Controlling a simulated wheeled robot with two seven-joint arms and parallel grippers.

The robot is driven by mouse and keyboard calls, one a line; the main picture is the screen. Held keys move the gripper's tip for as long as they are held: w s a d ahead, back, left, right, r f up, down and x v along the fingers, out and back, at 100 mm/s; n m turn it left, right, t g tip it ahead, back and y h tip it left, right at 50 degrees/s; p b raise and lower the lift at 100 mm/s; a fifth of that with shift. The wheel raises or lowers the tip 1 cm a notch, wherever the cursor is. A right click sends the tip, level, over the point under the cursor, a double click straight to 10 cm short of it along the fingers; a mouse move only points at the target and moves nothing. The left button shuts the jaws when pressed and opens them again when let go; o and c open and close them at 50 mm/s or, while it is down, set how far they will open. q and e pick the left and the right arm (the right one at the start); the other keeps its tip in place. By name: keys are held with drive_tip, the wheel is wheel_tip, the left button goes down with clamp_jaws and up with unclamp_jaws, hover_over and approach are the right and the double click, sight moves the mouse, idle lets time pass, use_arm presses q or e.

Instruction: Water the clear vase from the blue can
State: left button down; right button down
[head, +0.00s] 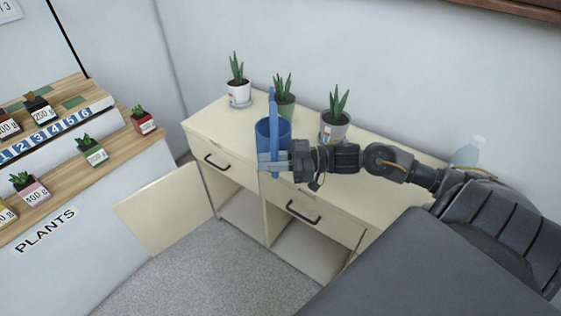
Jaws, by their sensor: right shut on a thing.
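The blue can (265,133) is at the middle of the cream cabinet's front edge, with a long blue strip rising above its rim. My right gripper (268,162) reaches in from the right and is shut on the near side of the can, across the strip. I cannot tell whether the can rests on the cabinet or is held just above it. My left gripper is out of view.
The cream cabinet (207,127) bears a white potted plant (238,90), a green one (285,108) and a grey one (335,127) along the wall. A translucent spray bottle (467,154) stands at right. A cabinet door (160,212) hangs open. Plant shelves (110,150) stand left.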

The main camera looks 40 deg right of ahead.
drive_tip(key=shift+s+d+f+g+y+b, duration=0.15)
drive_tip(key=shift+s+d+f+g+b, duration=0.15)
drive_tip(key=shift+f, duration=0.2)
drive_tip(key=shift+s+d+f+g+y+b, duration=0.25)
drive_tip(key=shift+d+f+b, duration=0.1)
drive_tip(key=shift+f+b, duration=0.15)
drive_tip(key=shift+s+d+f+g+y+b, duration=0.1)
drive_tip(key=shift+s+d+f+g+b, duration=0.2)
drive_tip(key=shift+f, duration=0.25)
drive_tip(key=shift+r+p, duration=0.2)
drive_tip(key=shift+p, duration=0.1)
drive_tip(key=shift+d+r+m+p, duration=0.15)
drive_tip(key=shift+r+m+p, duration=0.5)
drive_tip(key=shift+p, duration=0.65)
drive_tip(key=shift+r, duration=0.25)
idle(0.7)
drive_tip(key=shift+r+m+p, duration=0.25)
drive_tip(key=shift+r+p, duration=0.5)
drive_tip(key=shift+p, duration=0.75)
drive_tip(key=shift+r+p, duration=0.2)
drive_tip(key=shift+p, duration=0.1)
idle(0.4)
